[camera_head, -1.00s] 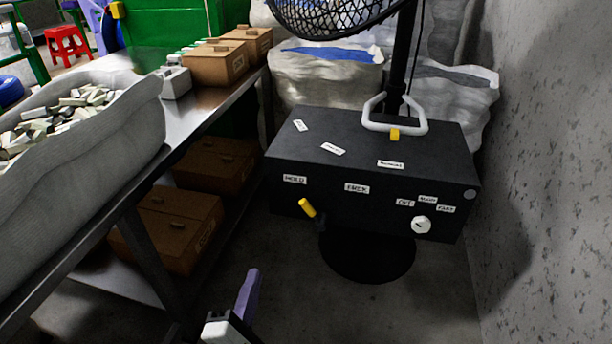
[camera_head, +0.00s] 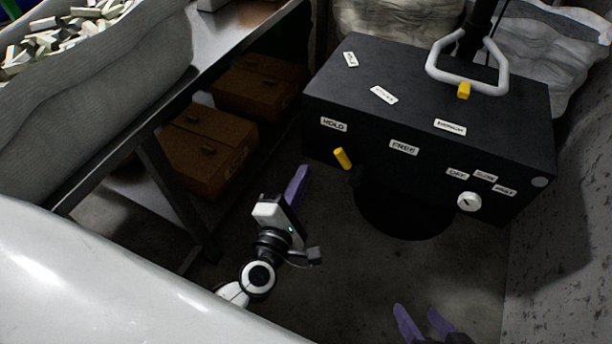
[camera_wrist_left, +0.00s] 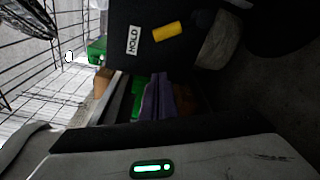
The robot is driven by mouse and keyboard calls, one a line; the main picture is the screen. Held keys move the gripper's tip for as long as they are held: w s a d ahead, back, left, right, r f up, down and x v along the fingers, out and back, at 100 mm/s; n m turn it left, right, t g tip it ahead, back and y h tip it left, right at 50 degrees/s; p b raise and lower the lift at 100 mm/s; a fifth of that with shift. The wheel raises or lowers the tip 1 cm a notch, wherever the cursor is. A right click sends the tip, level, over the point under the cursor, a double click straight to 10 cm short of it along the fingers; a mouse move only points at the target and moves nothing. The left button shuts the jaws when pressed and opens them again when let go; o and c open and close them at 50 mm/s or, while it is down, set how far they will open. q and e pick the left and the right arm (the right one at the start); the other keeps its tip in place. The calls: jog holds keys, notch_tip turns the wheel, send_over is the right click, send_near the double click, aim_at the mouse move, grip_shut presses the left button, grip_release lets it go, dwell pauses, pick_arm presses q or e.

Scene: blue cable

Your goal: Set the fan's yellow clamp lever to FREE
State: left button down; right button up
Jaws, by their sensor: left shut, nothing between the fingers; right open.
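The fan's black control box (camera_head: 365,85) stands ahead. Its yellow clamp lever (camera_head: 342,158) is on the front face, tilted up to the left toward the HOLD label (camera_head: 333,124). The FREE label (camera_head: 404,147) is to the right of it. My left gripper (camera_head: 297,186) is shut and empty, with purple fingers, left of and below the lever and apart from it. In the left wrist view the lever (camera_wrist_left: 167,31) and the HOLD label (camera_wrist_left: 134,40) show beyond the shut fingers (camera_wrist_left: 158,92). My right gripper (camera_head: 421,318) is open and empty at the bottom edge.
A white dial (camera_head: 469,201) sits on the box's right front. A pale handle (camera_head: 500,76) with a yellow piece (camera_head: 463,91) is on top. A metal table (camera_head: 225,50) with cardboard boxes (camera_head: 205,150) below is on the left. A concrete wall (camera_head: 570,230) closes the right.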

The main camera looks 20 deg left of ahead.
aim_at(349, 162)
pick_arm(q)
jog(key=w, duration=0.5)
jog(key=w+b, duration=0.1)
jog(key=w, duration=0.1)
jog(key=shift+w+a+f, duration=0.2)
jog(key=shift+w+a, duration=0.1)
jog(key=shift+a, duration=0.05)
jog(key=shift+s+d+r, duration=0.15)
jog(key=shift+d+r, duration=0.15)
jog(key=shift+d, duration=0.3)
jog(key=shift+s+d+r, duration=0.15)
jog(key=shift+d+r, duration=0.1)
jog(key=shift+d, duration=0.3)
jog(key=shift+s+d+r, duration=0.2)
jog(key=shift+d+r, duration=0.05)
jog(key=shift+d, duration=0.4)
